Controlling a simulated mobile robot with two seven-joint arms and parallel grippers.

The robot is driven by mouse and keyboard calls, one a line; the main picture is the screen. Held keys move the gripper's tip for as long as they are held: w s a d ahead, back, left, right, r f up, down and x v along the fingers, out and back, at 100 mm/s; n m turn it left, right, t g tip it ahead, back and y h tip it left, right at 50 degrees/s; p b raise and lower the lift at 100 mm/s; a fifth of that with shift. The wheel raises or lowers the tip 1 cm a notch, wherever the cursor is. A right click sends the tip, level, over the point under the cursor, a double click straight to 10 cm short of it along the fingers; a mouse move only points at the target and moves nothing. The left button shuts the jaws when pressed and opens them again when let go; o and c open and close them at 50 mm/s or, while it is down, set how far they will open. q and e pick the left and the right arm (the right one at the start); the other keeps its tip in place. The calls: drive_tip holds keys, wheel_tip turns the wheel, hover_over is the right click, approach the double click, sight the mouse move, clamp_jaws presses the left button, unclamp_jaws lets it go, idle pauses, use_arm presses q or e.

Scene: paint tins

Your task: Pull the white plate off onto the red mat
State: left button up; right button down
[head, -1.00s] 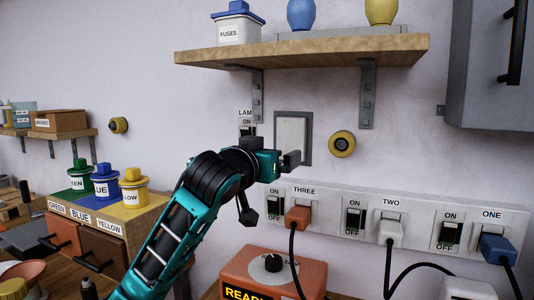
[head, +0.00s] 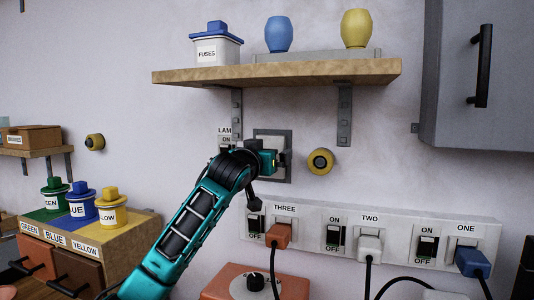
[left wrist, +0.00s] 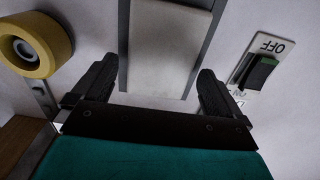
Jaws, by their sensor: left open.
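The white plate (head: 271,138) is upright on the wall in a grey frame, partly hidden behind my left gripper in the head view. My left gripper (head: 284,159) is in front of it, pointing at the wall. In the left wrist view the plate (left wrist: 168,50) fills the space ahead, between the two spread fingers of the open gripper (left wrist: 155,88). The fingers hold nothing; I cannot tell whether they touch the plate or frame. The red mat is not in view. My right gripper is not in view.
A wooden shelf (head: 280,74) juts out above the plate. A yellow round knob (head: 320,161) is right of it, and a lamp switch (left wrist: 255,72) is on its other side. Below runs a switch strip (head: 390,213) with plugs and cords. An orange box (head: 240,282) stands beneath.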

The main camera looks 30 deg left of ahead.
use_arm(q)
drive_tip(key=shift+w, duration=0.35)
drive_tip(key=c, duration=1.1)
